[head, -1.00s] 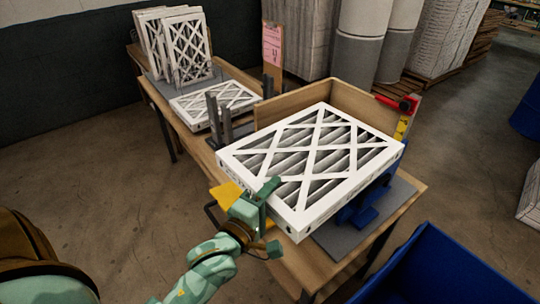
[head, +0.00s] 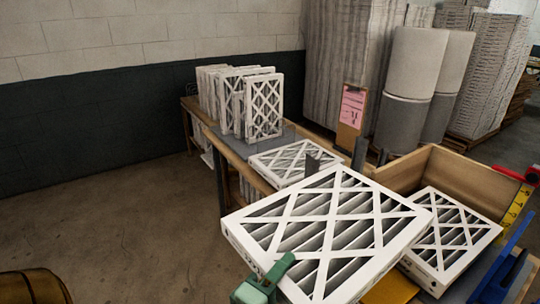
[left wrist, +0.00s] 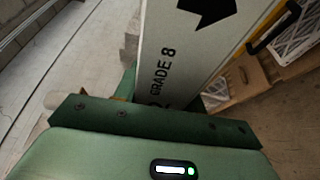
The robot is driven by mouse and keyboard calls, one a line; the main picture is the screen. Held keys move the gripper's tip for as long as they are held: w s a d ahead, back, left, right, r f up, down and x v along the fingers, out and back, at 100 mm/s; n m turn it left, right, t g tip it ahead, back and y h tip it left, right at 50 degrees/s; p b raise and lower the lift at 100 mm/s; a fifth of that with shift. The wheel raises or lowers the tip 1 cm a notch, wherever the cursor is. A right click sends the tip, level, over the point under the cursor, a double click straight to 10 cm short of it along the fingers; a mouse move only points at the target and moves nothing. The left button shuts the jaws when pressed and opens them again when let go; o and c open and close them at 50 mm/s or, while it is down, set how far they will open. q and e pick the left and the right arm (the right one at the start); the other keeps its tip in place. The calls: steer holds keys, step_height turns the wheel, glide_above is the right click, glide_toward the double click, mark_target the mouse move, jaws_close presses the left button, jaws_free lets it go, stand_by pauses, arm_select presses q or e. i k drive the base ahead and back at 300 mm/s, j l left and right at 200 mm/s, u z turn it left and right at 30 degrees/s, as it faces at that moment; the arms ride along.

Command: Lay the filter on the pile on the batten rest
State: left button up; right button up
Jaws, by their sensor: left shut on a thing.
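My left gripper (head: 268,280) is shut on the near left edge of a white-framed filter (head: 318,277) with a pleated, cross-braced face. The filter is held roughly flat above the near part of the bench, and its far edge overlaps the wooden box in the picture. In the left wrist view the filter's edge (left wrist: 180,50) shows the print "GRADE 8" and a black arrow, between the jaws. My right gripper is not in view.
Another filter (head: 455,232) lies in the open wooden box (head: 455,175) at right. Several filters (head: 262,107) stand upright at the bench's far end. A clipboard with a pink sheet (head: 351,108) stands behind the posts. Yellow and blue parts edge the box.

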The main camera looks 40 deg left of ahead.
mark_target(282, 163)
steer(key=i+j, duration=0.15)
steer(key=j, duration=0.25)
steer(key=i+j, duration=0.15)
steer(key=j, duration=0.25)
steer(key=i+j, duration=0.15)
steer(key=j, duration=0.25)
steer(key=i+j, duration=0.15)
steer(key=j, duration=0.25)
steer(key=i+j, duration=0.15)
steer(key=j, duration=0.3)
steer(key=i+j, duration=0.15)
steer(key=i+l+z, duration=0.05)
